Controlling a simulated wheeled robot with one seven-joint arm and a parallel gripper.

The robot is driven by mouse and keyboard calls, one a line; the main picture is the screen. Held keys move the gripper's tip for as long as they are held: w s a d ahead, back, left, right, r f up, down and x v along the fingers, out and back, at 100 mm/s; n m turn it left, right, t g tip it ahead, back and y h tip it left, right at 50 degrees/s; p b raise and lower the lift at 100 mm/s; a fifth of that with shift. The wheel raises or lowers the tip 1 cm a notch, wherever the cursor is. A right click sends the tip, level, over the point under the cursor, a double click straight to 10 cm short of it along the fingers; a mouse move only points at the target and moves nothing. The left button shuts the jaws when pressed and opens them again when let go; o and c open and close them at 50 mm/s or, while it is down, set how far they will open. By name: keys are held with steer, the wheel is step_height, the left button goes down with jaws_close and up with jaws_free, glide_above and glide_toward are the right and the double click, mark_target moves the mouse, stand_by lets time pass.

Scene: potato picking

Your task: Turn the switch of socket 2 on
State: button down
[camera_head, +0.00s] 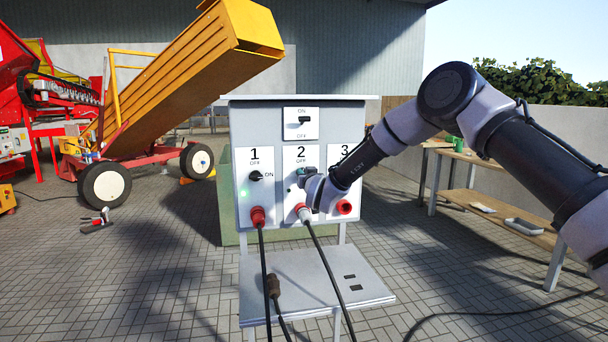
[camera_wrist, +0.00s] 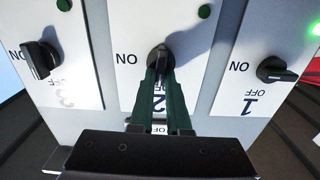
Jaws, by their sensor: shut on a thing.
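The grey switch box (camera_head: 240,130) has panels marked 1, 2 and 3. The black rotary switch of socket 2 (camera_wrist: 157,54) sits in the middle of the wrist view, which shows the panel upside down. My gripper (camera_wrist: 161,72) is shut on this switch with its dark green fingers. The switch appears upright, in line with the OFF side, and ON is printed to its left in the wrist view. The small lamp of socket 2 (camera_wrist: 205,12) is dark green and looks unlit. In the head view my gripper (camera_head: 307,178) largely hides the switch.
Switch 1 (camera_wrist: 275,70) lies sideways, and its lamp (camera_wrist: 316,29) glows green. Switch 3 (camera_wrist: 43,59) is to the left in the wrist view. A main switch (camera_head: 304,121) is above. A shelf (camera_head: 300,290) projects below.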

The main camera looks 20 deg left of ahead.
steer(key=m, duration=0.5)
steer(key=f+m, duration=0.1)
steer(key=m, duration=0.5)
steer(key=d+m, duration=0.1)
steer(key=m, duration=0.5)
steer(key=shift+w+f, duration=0.2)
steer(key=shift+w, duration=0.1)
steer(key=shift+m, duration=0.4)
steer(key=c, duration=0.9)
jaws_free()
